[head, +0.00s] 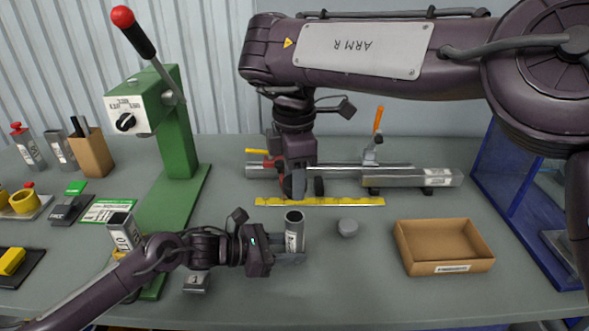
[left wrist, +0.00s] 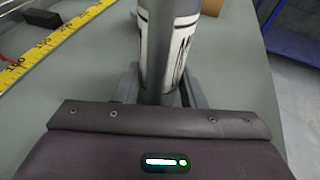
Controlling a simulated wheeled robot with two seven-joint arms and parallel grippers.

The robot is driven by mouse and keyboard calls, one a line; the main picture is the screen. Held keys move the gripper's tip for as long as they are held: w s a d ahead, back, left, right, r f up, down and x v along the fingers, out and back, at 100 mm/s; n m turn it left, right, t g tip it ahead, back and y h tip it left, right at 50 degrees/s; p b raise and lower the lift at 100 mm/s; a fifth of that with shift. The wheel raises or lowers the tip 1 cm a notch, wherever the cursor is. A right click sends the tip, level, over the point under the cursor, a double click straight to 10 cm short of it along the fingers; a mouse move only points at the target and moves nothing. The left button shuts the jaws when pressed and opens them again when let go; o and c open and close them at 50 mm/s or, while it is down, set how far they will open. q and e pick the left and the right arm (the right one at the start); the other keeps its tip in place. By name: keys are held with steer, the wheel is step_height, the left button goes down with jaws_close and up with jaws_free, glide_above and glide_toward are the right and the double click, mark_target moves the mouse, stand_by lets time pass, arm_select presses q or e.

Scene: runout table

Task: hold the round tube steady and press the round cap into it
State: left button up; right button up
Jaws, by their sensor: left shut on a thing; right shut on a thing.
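The round tube (head: 292,237) stands upright, grey with a white printed label. My left gripper (head: 287,259) is shut around its lower part. The left wrist view also shows the tube (left wrist: 167,45) between the left fingers (left wrist: 160,93). My right gripper (head: 296,192) points down just behind the tube, its fingertips near the yellow rule. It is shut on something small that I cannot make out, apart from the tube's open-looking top. A short grey round piece (head: 347,228), which looks like a round cap, lies on the table right of the tube.
A yellow rule (head: 340,201) runs behind the tube. Behind it are a long rail (head: 340,170), a clamp with an orange handle (head: 376,135) and a square tube (head: 410,179). A cardboard tray (head: 443,268) is at right. A green press (head: 178,140) stands at left.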

steer(key=shift+f, duration=2.05)
steer(key=shift+f, duration=0.9)
steer(key=shift+r, duration=0.1)
steer(key=shift+r, duration=0.55)
stand_by(0.5)
steer(key=shift+s+m, duration=0.1)
steer(key=shift+m, duration=0.3)
steer(key=shift+f, duration=0.55)
stand_by(0.7)
